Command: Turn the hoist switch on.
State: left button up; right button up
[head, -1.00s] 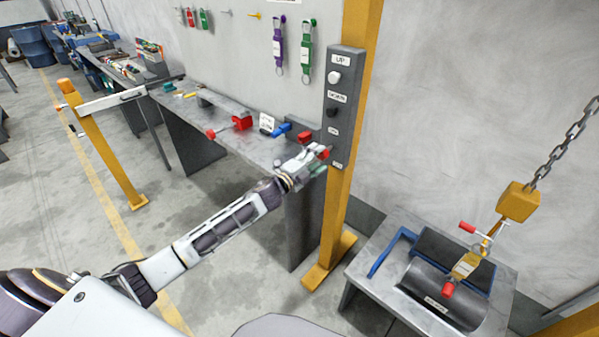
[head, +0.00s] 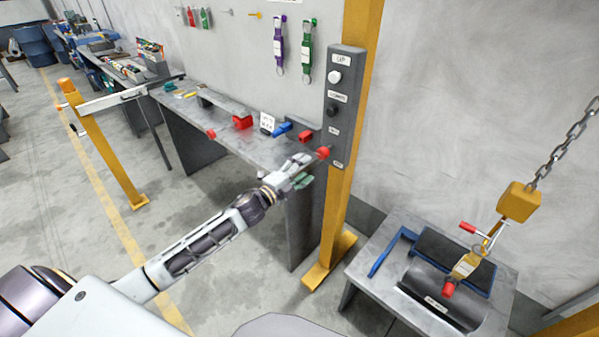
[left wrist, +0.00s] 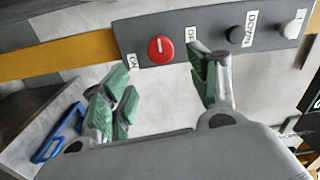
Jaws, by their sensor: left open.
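The hoist switch is a round red knob (head: 323,153) low on the grey control panel (head: 347,75), between two small labels. In the left wrist view the red knob (left wrist: 160,48) shows clearly between labels that seem to read ON and OFF. A small pale mark is on its face, but I cannot tell which label it points to. My left gripper (head: 303,170) is open, just left of and below the knob. In the left wrist view its green-padded fingers (left wrist: 162,74) are spread, with the knob beyond the gap. Nothing is held. My right gripper is not in view.
A white UP button (head: 334,76) and a black DOWN button (head: 332,110) sit above the knob. A yellow post (head: 358,30) carries the panel. A workbench (head: 240,147) stands left. A hoist hook and chain (head: 560,145) hang over a steel table (head: 395,300) at right.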

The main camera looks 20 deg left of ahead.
pick_arm(q)
jog(key=shift+s+a, duration=0.25)
jog(key=shift+s, duration=0.4)
jog(key=shift+n, duration=0.4)
